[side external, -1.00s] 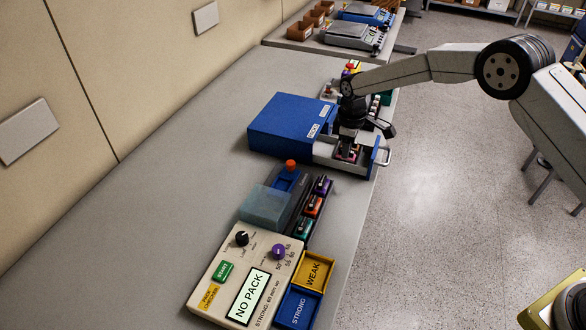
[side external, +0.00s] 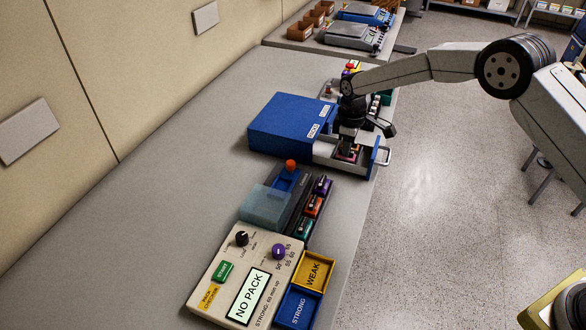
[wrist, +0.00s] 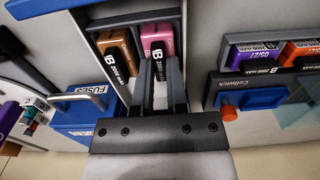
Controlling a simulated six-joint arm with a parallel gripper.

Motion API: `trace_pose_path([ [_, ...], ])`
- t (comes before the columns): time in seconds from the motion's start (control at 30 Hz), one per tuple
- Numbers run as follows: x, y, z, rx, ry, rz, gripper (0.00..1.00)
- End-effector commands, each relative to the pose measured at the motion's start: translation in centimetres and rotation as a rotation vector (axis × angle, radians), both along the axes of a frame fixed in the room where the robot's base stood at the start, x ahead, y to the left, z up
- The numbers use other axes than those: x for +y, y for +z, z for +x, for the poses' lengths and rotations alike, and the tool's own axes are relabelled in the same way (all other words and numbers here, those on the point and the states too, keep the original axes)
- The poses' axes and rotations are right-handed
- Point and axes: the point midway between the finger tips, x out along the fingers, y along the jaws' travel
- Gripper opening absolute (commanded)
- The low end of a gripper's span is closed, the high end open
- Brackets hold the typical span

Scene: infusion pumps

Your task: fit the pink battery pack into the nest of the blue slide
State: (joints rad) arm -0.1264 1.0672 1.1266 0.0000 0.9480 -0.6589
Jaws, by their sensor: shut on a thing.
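The pink battery pack (wrist: 157,38) lies in the open grey drawer, next to a brown pack (wrist: 120,50). My gripper (wrist: 162,68) is shut on the pink pack, with its fingers down inside the drawer. In the side view my gripper (side external: 347,146) reaches down into the drawer, and a bit of pink shows below it. The blue slide (side external: 286,179) has an orange knob and sits in a dark unit nearer the camera, apart from my gripper. It also shows in the wrist view (wrist: 262,98). I cannot make out its nest clearly.
A blue cabinet (side external: 290,122) holds the open drawer (side external: 325,150). A clear cover (side external: 265,203) adjoins the slide, and a rack of purple, orange and teal packs (side external: 313,206) stands beside it. A pack checker (side external: 228,275) reads NO PACK, near yellow (side external: 328,261) and blue trays.

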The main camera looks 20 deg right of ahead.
Motion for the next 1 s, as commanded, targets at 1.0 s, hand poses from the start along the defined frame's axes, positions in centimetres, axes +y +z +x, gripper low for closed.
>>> trace_pose_path([
  [1.0, 0.0, 3.4, 0.0, -0.001, 0.000, 0.000, 0.00],
])
